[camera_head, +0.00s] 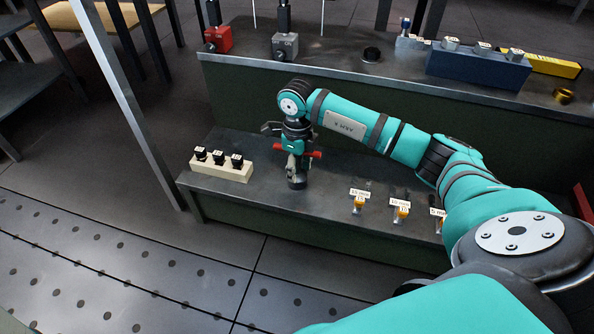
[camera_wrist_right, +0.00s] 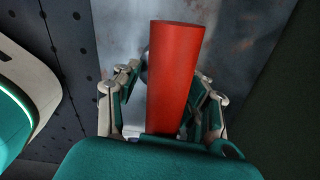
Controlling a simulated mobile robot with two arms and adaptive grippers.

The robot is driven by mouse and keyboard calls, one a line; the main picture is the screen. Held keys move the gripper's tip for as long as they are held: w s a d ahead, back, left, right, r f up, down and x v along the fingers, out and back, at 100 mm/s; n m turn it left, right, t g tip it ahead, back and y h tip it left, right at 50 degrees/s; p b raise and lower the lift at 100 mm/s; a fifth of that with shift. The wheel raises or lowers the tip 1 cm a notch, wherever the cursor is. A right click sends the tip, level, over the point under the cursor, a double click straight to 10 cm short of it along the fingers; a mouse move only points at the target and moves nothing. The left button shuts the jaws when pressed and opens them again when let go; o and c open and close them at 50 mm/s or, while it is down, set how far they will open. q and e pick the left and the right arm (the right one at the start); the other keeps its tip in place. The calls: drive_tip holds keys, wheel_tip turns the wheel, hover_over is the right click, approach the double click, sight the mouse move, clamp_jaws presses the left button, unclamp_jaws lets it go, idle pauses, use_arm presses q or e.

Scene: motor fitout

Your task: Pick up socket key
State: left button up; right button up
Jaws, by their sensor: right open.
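The socket key, as far as I can tell, is the tool with the red crossbar handle (camera_head: 313,154) at my right gripper, above the lower bench. Its red handle (camera_wrist_right: 174,75) fills the middle of the right wrist view. My right gripper (camera_head: 296,168) points down at it, and its fingers (camera_wrist_right: 164,95) are open on either side of the handle. Contact cannot be told. A dark cylindrical piece (camera_head: 297,183) stands on the bench directly below; the gripper hides how it joins the key. My left gripper is not in view.
A cream block (camera_head: 222,171) with three black-and-silver pieces stands left on the lower bench (camera_head: 262,187). Small yellow pieces with size labels (camera_head: 359,201) stand to the right. The upper shelf (camera_head: 330,60) holds a red unit (camera_head: 217,39), a grey unit (camera_head: 285,46) and a blue block (camera_head: 478,68).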

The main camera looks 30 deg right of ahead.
clamp_jaws()
drive_tip(key=shift+r, duration=0.2)
idle(0.5)
